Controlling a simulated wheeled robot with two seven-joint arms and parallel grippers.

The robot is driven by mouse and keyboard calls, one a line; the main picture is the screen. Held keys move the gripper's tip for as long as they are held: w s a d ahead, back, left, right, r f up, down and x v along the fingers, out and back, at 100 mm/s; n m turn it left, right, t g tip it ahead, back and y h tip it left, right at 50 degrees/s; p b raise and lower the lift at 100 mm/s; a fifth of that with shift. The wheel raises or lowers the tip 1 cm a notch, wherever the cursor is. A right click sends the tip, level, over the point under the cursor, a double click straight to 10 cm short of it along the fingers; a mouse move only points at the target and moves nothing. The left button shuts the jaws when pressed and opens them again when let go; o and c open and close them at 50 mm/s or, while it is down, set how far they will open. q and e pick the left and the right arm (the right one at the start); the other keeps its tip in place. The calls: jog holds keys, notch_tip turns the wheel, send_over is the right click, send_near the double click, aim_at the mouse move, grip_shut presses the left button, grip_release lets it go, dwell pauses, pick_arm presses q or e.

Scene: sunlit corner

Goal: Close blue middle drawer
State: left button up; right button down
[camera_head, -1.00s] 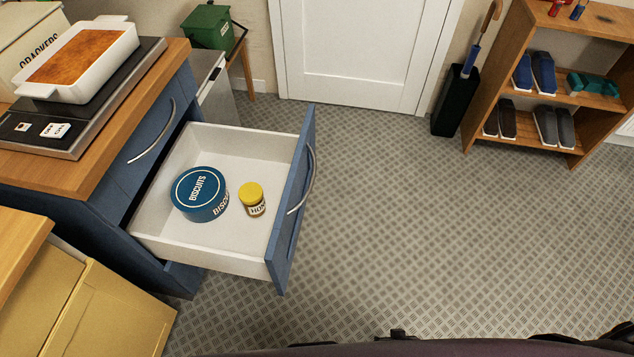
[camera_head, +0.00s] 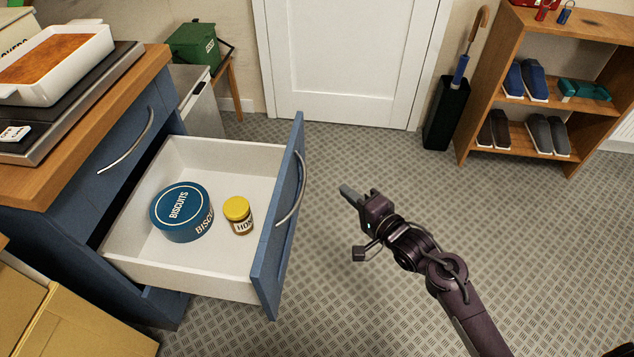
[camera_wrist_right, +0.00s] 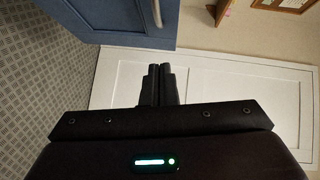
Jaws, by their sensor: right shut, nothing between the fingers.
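The blue middle drawer (camera_head: 283,215) is pulled well out of its cabinet, and its white inside shows. In it are a blue biscuit tin (camera_head: 182,211) and a honey jar (camera_head: 239,214) with a yellow lid. A curved metal handle (camera_head: 293,188) is on the drawer front. My right gripper (camera_head: 347,192) is shut and empty, to the right of the drawer front and apart from it. In the right wrist view its fingers (camera_wrist_right: 158,84) are together, with a blue panel and a handle at the top. My left gripper is not in view.
A wooden worktop (camera_head: 120,95) holds a baking dish on a dark appliance. A closed blue drawer (camera_head: 135,140) is above the open one. Cardboard boxes (camera_head: 60,320) stand at the lower left. A shoe rack (camera_head: 545,90) and umbrella stand (camera_head: 445,113) are at the right. The floor between is clear.

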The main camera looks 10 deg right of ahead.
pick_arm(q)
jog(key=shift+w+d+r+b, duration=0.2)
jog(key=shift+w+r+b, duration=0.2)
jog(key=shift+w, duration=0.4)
pick_arm(e)
jog(key=w+a+f, duration=0.1)
jog(key=w+a, duration=0.5)
jog(key=shift+a+f, duration=0.35)
jog(key=shift+a, duration=0.05)
jog(key=shift+w, duration=0.15)
